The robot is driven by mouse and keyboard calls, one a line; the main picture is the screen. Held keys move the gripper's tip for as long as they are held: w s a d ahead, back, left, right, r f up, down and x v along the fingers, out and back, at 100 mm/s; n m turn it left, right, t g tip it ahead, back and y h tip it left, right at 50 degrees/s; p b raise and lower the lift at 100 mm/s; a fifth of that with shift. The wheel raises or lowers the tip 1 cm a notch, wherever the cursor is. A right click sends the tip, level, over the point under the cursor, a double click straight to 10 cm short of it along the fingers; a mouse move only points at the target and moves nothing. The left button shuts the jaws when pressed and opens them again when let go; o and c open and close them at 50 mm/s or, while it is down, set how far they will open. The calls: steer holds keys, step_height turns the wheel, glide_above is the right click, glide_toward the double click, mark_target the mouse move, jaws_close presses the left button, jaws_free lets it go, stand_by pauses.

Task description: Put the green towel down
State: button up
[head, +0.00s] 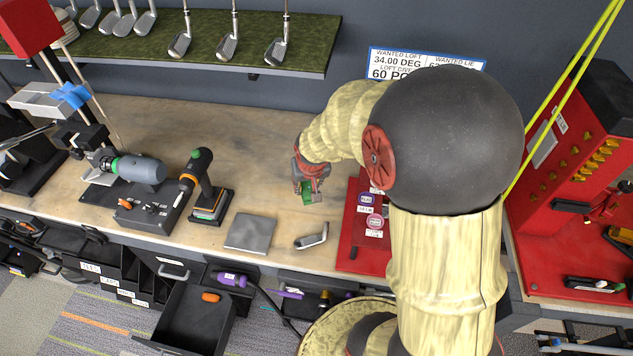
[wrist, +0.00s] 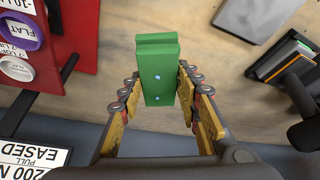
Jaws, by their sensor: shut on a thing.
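The green towel (head: 307,199) shows as a small green patch at my gripper, above the wooden bench. In the wrist view the green towel (wrist: 158,72) looks like a narrow, stiff, folded block with two small pale dots. My gripper (wrist: 159,92) has one finger on each side of it and is shut on it. In the head view my gripper (head: 309,187) points down over the bench, left of the red board. I cannot tell whether the towel touches the bench top.
The wooden bench (head: 280,130) is clear around and left of my gripper. A grey flat square (head: 250,233) and a loose club head (head: 312,237) lie near the front edge. A red board (head: 362,258) with round labels is close on the right. An open drawer (head: 190,318) juts out below.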

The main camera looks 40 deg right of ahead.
steer(key=w+d+f, duration=0.8)
steer(key=d+f, duration=0.1)
steer(key=d, duration=0.1)
steer(key=shift+w+b, duration=0.3)
steer(key=shift+w, duration=0.1)
steer(key=shift+w+d+f, duration=0.25)
steer(key=shift+d+f, duration=0.05)
steer(key=shift+f, duration=1.65)
steer(key=shift+f+b, duration=0.2)
steer(key=shift+b, duration=0.15)
steer(key=o, duration=1)
steer(key=shift+f, duration=0.1)
steer(key=shift+c, duration=0.2)
steer(key=shift+o, duration=0.6)
